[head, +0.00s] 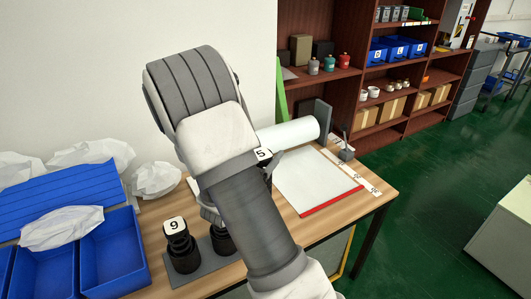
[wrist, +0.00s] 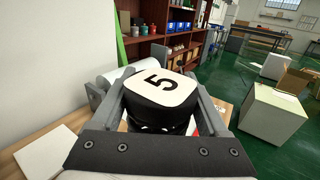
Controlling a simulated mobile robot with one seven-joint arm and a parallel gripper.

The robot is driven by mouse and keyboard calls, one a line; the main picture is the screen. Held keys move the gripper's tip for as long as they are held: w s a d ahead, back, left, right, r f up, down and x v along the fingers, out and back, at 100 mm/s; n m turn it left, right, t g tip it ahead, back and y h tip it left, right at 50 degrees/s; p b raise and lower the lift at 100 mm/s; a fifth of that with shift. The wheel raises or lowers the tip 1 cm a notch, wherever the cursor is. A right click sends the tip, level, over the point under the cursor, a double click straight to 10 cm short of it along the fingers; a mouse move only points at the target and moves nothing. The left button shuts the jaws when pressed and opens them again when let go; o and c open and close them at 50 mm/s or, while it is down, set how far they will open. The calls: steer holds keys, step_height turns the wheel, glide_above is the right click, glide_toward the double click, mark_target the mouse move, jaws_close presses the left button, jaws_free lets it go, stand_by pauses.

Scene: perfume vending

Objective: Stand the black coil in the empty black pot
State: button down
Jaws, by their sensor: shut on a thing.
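The black coil with a white top marked 5 (wrist: 162,88) is between the two fingers of my gripper (wrist: 158,100) in the wrist view. The fingers are shut on its sides. In the head view its marked top (head: 263,155) shows just past my arm, which hides most of it and of my gripper. A black pot (head: 222,241) stands on a grey base on the table, partly behind my arm; I cannot see into it. Beside it on the left a black coil marked 9 (head: 177,235) stands upright in a black pot (head: 184,262).
Blue bins (head: 112,252) with crumpled white bags (head: 62,227) fill the table's left side. A white sheet with a red edge (head: 315,182) and a white roll (head: 290,132) lie to the right. Shelves (head: 358,75) stand behind. Bare wood shows at the table's front right.

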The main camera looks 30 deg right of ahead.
steer(key=shift+f+b, duration=3.95)
steer(key=shift+f, duration=1.3)
jaws_free()
steer(key=shift+r, duration=0.5)
step_height(320, 180, up, 3)
steer(key=shift+r+p, duration=0.15)
steer(key=shift+p, duration=0.6)
steer(key=s+d+r+p, duration=0.1)
steer(key=s+d+r, duration=0.5)
steer(key=s+d, duration=0.1)
steer(key=shift+s+d+r+p, duration=0.35)
steer(key=shift+s, duration=0.55)
